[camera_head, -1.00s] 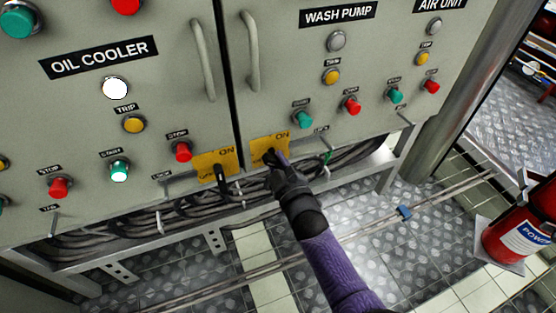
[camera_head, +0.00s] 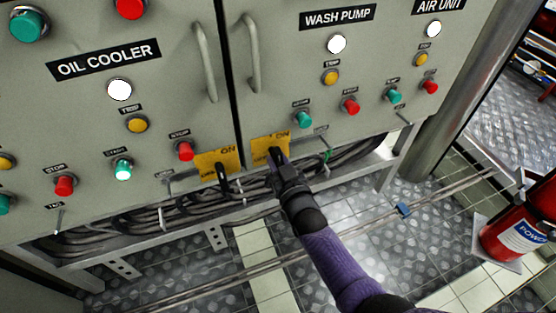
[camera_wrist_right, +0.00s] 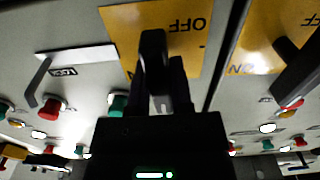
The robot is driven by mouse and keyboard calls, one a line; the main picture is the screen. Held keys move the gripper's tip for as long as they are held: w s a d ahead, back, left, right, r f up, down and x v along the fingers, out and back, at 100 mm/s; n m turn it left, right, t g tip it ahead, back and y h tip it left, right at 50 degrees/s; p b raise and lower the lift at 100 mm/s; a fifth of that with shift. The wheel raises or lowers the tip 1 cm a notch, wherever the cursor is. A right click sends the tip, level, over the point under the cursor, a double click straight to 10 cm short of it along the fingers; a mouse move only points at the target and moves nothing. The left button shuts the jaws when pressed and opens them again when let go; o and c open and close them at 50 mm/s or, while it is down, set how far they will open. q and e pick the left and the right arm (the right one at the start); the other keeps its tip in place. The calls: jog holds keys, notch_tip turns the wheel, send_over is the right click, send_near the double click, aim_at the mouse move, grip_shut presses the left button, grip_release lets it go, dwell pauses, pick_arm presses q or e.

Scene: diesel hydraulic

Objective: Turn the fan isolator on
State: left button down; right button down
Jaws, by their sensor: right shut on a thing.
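Two yellow isolator plates with black handles sit at the bottom of the cabinet doors. My right gripper (camera_head: 276,160) is shut on the black handle (camera_wrist_right: 153,50) of the right-hand isolator, below the wash pump controls. Its yellow plate (camera_head: 262,147) is partly hidden by the gripper. In the wrist view this plate appears upside down, with OFF readable beside the handle. The left-hand isolator handle (camera_head: 221,173) on its own yellow plate (camera_head: 207,165) is untouched. No label naming the fan is readable. My left gripper is not in view.
The wash pump lamp (camera_head: 337,44), air unit lamp (camera_head: 434,28) and oil cooler lamp (camera_head: 120,90) are lit white. Door handles (camera_head: 252,52) stick out above the plates. Cables (camera_head: 190,203) hang beneath. A red fire extinguisher (camera_head: 515,235) stands at the right.

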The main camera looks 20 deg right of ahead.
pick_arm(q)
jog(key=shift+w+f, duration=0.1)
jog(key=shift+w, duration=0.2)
pick_arm(e)
jog(key=shift+m, duration=0.3)
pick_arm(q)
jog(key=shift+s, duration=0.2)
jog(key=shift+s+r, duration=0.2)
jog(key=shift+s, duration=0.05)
pick_arm(e)
jog(key=c, duration=0.5)
grip_release()
jog(key=shift+s, duration=0.2)
pick_arm(q)
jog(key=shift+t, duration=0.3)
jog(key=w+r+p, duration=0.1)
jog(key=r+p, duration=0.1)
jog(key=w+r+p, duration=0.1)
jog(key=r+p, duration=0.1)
jog(key=p, duration=0.1)
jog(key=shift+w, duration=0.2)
pick_arm(e)
jog(key=s, duration=0.9)
jog(key=shift+s+d, duration=0.2)
jog(key=shift+s, duration=0.1)
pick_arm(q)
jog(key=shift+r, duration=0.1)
